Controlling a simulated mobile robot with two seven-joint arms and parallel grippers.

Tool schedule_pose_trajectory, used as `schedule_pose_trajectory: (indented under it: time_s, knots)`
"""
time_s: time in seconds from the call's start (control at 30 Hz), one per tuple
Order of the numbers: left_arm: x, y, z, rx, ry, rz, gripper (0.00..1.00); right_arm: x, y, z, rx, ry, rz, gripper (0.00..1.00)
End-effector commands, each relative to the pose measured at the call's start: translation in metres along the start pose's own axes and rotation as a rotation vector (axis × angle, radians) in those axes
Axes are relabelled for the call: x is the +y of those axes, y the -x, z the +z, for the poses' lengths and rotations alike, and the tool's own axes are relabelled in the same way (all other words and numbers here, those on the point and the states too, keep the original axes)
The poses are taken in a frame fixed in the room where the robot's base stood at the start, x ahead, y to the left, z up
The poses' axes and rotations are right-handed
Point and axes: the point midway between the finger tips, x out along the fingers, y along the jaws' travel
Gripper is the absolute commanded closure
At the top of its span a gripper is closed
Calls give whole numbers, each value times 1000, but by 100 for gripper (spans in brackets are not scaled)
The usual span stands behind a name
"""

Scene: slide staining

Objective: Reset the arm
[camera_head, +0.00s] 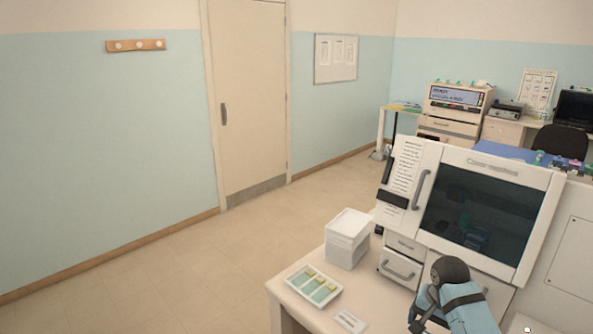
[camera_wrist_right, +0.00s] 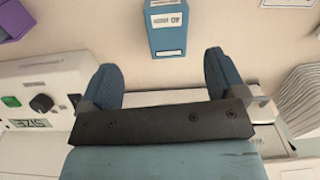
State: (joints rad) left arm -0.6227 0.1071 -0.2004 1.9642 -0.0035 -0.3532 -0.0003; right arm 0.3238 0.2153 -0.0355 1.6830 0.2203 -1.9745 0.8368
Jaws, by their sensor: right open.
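My right arm (camera_head: 465,305) shows at the bottom right of the head view, bent in front of the white cabinet with the dark window. Its gripper is not clear there. In the right wrist view my right gripper (camera_wrist_right: 165,78) is open, its two blue fingers wide apart with nothing between them. A small blue box (camera_wrist_right: 166,28) with a white label lies beyond the fingertips, apart from them. My left gripper is not in view.
The cabinet (camera_head: 548,172) stands on the right. A white tray with slides (camera_head: 293,287) and a white box (camera_head: 348,238) are on the table. In the wrist view, a device with a knob (camera_wrist_right: 30,78) is left, a purple thing (camera_wrist_right: 14,18) top left. The floor (camera_head: 170,270) is clear.

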Motion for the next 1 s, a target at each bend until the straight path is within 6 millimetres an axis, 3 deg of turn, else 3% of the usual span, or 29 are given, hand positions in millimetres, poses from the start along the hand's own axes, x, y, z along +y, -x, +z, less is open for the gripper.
schedule_pose_trajectory:
  time_s: [0.03,0.2,0.4,0.5,0.7,1.0]
  knots:
    - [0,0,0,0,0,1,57,9,-14,20,8,55,-1,11]
    - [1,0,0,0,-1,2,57,42,-43,95,71,300,-28,11]
    - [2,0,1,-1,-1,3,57,85,-48,179,147,576,-69,11]
    - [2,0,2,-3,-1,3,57,101,-42,209,177,674,-84,11]
    - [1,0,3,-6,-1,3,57,125,-27,248,222,808,-104,11]
    - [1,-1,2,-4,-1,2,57,150,-2,288,280,948,-125,11]
